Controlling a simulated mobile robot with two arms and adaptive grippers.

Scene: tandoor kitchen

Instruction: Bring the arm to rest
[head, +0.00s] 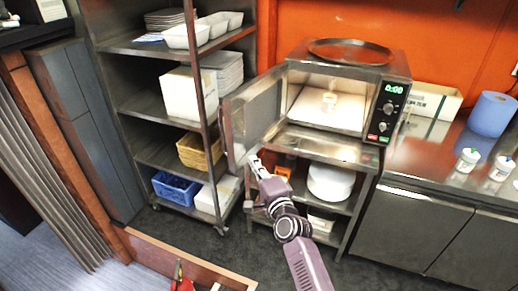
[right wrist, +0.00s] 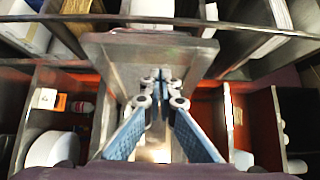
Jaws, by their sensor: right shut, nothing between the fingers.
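My right arm reaches up from the bottom of the head view, and its gripper (head: 254,160) is at the lower edge of the open microwave door (head: 250,112). The right wrist view shows the gripper (right wrist: 162,78) shut and empty, with the door panel (right wrist: 120,58) just beyond its fingertips. I cannot tell whether the fingers touch the door. My left gripper is not in view.
A metal shelf rack (head: 130,47) with bowls, plates and baskets stands at left. A steel counter (head: 440,170) with a blue roll (head: 492,114) and small tubs is at right. A round tray (head: 350,51) lies on the microwave. Open dark floor lies in front.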

